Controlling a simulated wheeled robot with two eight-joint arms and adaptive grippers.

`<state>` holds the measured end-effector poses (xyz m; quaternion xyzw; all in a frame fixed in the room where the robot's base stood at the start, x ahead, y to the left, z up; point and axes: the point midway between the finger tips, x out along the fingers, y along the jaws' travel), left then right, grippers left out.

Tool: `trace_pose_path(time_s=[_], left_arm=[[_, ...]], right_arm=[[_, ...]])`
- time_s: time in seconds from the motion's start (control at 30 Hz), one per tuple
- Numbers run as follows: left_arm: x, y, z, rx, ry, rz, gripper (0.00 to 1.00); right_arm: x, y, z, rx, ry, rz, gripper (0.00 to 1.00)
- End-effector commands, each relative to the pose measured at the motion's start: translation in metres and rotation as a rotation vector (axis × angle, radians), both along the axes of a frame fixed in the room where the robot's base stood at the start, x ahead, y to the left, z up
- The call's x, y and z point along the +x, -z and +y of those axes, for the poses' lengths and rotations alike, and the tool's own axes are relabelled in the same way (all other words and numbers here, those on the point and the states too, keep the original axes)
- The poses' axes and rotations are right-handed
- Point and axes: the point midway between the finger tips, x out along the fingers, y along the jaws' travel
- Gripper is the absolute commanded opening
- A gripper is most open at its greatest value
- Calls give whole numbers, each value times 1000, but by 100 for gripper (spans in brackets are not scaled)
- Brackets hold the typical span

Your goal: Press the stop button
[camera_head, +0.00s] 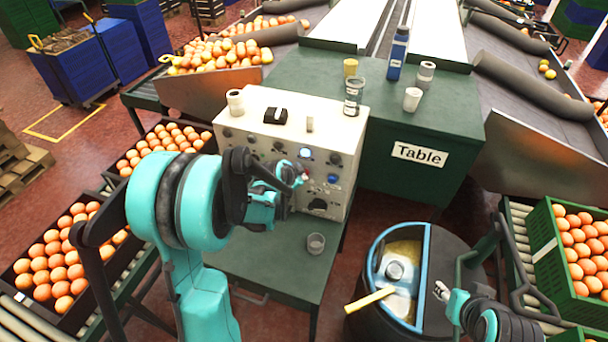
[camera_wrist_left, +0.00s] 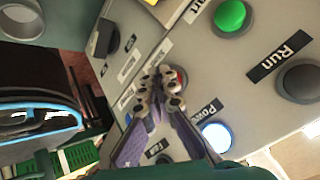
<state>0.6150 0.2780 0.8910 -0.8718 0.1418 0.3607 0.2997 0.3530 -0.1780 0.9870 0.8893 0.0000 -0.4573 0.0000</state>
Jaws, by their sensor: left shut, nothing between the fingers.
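The control box (camera_head: 262,140) is a pale panel with knobs and buttons, standing on a green table. My left gripper (camera_head: 300,178) is at its front face, fingers pointing at the panel. In the left wrist view its shut, empty fingertips (camera_wrist_left: 162,88) lie over a red button (camera_wrist_left: 181,76), which shows only in part behind them. I cannot tell whether they touch it. Around it are a green button (camera_wrist_left: 230,15), a dark button labelled Run (camera_wrist_left: 300,80) and a lit button by the Power label (camera_wrist_left: 218,136). My right gripper (camera_head: 446,294) is at lower right; its finger state is unclear.
A grey cup (camera_head: 316,243) stands on the lower green table (camera_head: 262,268). A dark bin with a blue rim (camera_head: 427,262) stands to the right. Crates of oranges flank both sides. Cups and a blue bottle (camera_head: 398,52) stand behind the box.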

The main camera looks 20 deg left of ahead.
Motion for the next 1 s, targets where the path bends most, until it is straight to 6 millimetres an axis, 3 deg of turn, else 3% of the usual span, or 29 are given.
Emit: trace_pose_path(time_s=[1.0], left_arm=[[-27, 0, -2, 0, 0, 0, 0]], right_arm=[[0, 2, 0, 0, 0, 0, 40]])
